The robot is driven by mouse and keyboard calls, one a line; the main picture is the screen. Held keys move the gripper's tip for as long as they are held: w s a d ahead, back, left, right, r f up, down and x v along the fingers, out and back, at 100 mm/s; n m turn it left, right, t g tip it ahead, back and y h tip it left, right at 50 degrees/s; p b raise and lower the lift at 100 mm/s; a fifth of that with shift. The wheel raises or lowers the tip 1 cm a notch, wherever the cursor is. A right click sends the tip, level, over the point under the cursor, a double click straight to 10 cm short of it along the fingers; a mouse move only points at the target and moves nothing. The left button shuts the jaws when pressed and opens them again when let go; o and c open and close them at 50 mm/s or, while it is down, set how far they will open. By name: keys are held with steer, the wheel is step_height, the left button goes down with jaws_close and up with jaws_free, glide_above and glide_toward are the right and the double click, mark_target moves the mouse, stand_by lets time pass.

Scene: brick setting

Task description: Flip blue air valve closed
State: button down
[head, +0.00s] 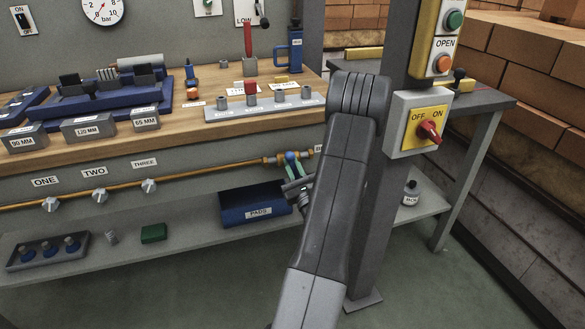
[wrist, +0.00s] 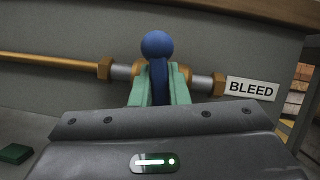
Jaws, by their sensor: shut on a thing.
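The blue air valve handle (wrist: 158,68) stands upright between the green fingers of my gripper (wrist: 158,85) in the wrist view. It has a round blue knob at its top end, and the fingers are shut on its lever from both sides. The handle sits in front of a brass pipe with grey couplings, beside a BLEED label (wrist: 252,88). In the head view the blue handle (head: 291,158) and my gripper (head: 294,172) show small at the right end of the pipe, partly hidden by my arm.
The brass pipe (head: 120,192) runs along the bench front, with several small grey knobs. A blue PADS bin (head: 252,207) stands on the lower shelf below the valve. A grey post (head: 380,200) with an OFF/ON switch box (head: 417,122) rises close to my arm's right.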

steer(key=shift+m+t+h, duration=0.4)
steer(key=shift+m+h, duration=0.5)
steer(key=shift+m, duration=0.9)
steer(key=c, duration=1.4)
jaws_free()
steer(key=v, duration=1.4)
steer(key=shift+b, duration=0.3)
steer(key=shift+w+r, duration=0.1)
steer(key=shift+w, duration=0.05)
